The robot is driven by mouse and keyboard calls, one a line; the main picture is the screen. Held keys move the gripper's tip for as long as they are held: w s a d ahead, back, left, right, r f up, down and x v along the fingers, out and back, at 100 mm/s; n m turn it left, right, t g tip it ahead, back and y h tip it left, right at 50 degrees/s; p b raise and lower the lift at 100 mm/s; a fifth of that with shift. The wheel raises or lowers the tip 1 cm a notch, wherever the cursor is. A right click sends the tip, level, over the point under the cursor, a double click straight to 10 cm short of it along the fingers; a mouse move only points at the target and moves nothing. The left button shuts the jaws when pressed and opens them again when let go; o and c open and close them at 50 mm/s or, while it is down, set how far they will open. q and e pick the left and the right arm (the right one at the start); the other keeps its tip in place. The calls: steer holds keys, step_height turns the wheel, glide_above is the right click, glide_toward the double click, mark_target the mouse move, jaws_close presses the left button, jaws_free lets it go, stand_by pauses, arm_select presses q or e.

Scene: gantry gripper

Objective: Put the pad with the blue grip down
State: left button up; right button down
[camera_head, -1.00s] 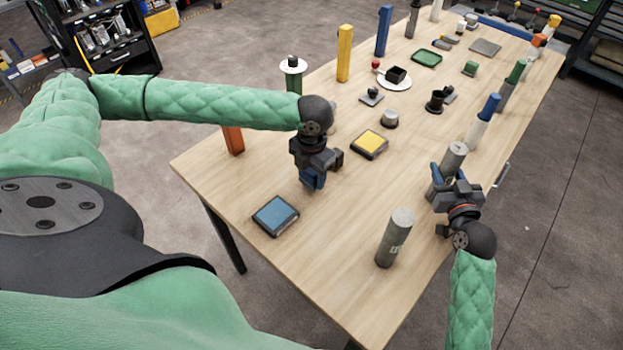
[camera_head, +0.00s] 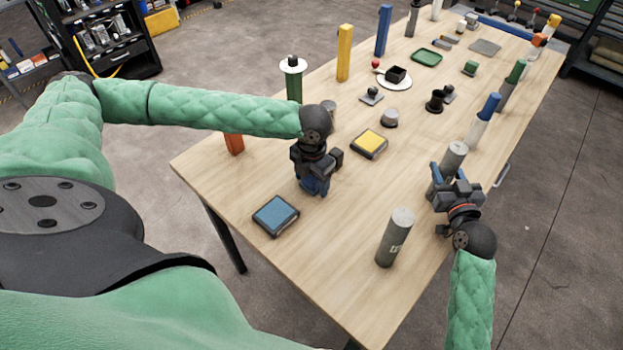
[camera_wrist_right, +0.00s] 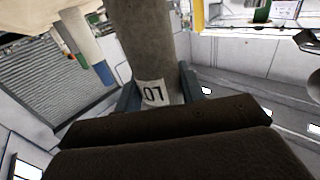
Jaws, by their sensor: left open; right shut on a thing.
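A square dark pad with a blue top (camera_head: 275,215) lies flat on the table near its left front edge. A white post with a blue upper end (camera_head: 484,120) stands at the right edge; I cannot tell which of these the task names. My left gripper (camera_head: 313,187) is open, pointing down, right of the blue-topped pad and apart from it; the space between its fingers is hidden. My right gripper (camera_head: 443,180) is shut on a grey cylinder (camera_head: 455,154), which also shows in the right wrist view (camera_wrist_right: 145,40) with a numbered white label between the fingers.
A yellow-topped pad (camera_head: 369,143) lies right of my left gripper. Another grey cylinder (camera_head: 395,238) stands upright near the front. Yellow (camera_head: 344,55) and blue (camera_head: 383,30) posts line the left edge. The wooden table (camera_head: 335,245) is bare between the blue-topped pad and front cylinder.

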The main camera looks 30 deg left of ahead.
arm_select(q)
step_height(320, 180, up, 12)
steer(key=shift+w, duration=0.15)
stand_by(0.4)
